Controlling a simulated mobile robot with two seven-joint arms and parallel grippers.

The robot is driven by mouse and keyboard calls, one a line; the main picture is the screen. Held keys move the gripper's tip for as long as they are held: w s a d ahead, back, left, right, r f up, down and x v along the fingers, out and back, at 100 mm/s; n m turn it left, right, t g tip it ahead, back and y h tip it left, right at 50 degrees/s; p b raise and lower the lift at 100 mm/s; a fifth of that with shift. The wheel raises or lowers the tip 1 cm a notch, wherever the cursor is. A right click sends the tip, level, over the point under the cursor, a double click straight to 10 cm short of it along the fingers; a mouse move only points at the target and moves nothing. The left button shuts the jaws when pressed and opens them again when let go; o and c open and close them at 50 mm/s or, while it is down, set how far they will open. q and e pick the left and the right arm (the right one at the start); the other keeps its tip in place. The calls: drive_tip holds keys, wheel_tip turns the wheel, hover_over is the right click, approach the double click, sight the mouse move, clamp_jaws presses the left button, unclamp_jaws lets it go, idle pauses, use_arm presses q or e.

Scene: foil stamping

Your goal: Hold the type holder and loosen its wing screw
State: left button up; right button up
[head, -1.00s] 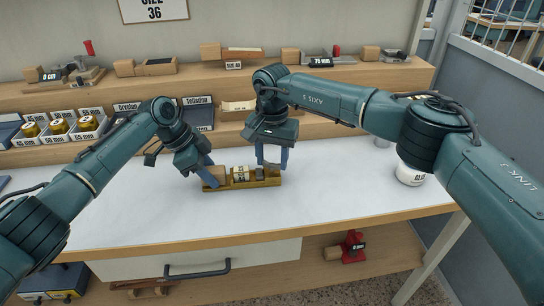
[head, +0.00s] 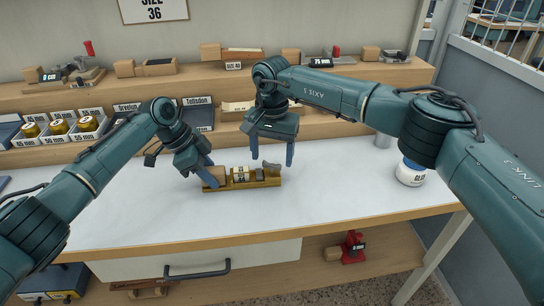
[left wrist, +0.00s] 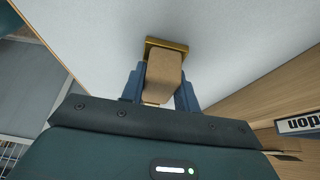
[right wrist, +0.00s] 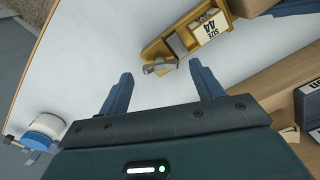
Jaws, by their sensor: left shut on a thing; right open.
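The type holder (head: 240,184) is a brass tray lying on the white table top, with a wooden handle (left wrist: 163,78) at its left end. It holds pale type blocks (right wrist: 211,27), one marked "SIZE 44", and a grey block. The grey wing screw (right wrist: 160,67) sits at its right end, and also shows in the head view (head: 272,170). My left gripper (head: 208,174) is shut on the wooden handle, one finger on each side. My right gripper (right wrist: 158,78) is open and empty, raised just above and behind the wing screw, apart from it.
Shelves (head: 330,72) with wooden holders, labelled trays and tins run along the back.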

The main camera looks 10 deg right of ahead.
use_arm(q)
drive_tip(key=o, duration=1.1)
drive_tip(key=shift+c, duration=0.2)
use_arm(e)
wheel_tip(320, 180, up, 11)
drive_tip(key=shift+f, duration=0.2)
